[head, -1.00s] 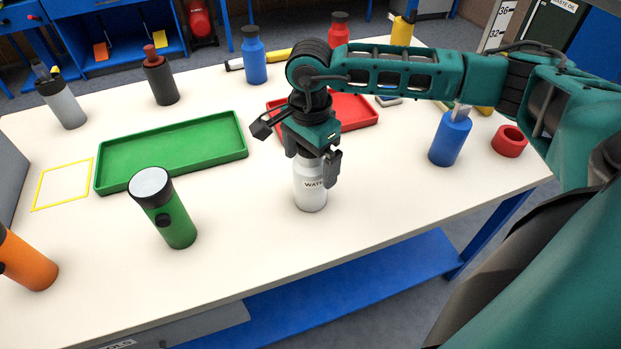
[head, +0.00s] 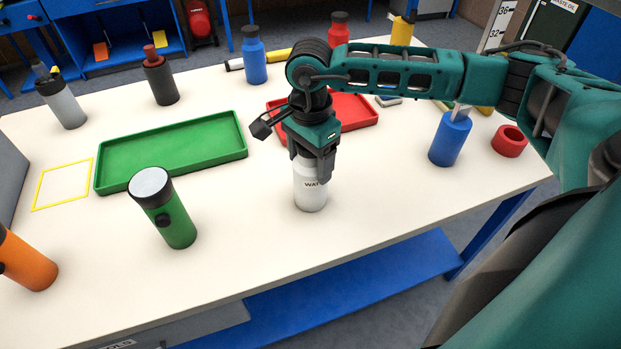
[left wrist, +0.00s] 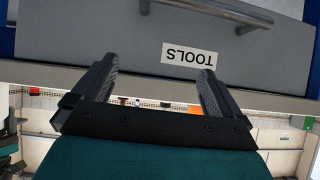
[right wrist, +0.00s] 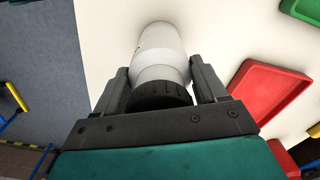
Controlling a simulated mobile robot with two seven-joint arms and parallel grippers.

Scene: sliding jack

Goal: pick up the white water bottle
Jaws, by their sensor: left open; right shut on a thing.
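The white water bottle (head: 311,194) stands upright on the white table, its black printed label partly covered. My right gripper (head: 318,172) comes down on it from above and is shut on its upper part. In the right wrist view the bottle (right wrist: 160,52) lies between the two fingers of the right gripper (right wrist: 160,82), with its black cap close to the palm. My left gripper (left wrist: 157,80) is open and empty in the left wrist view, facing a grey drawer front labelled TOOLS. The left gripper is out of the head view.
A green tray (head: 172,152) lies left of the bottle and a red tray (head: 352,111) behind it. A green flashlight (head: 176,222) stands at front left, a blue bottle (head: 450,138) and red ring (head: 509,141) at right. The table around the bottle's front is clear.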

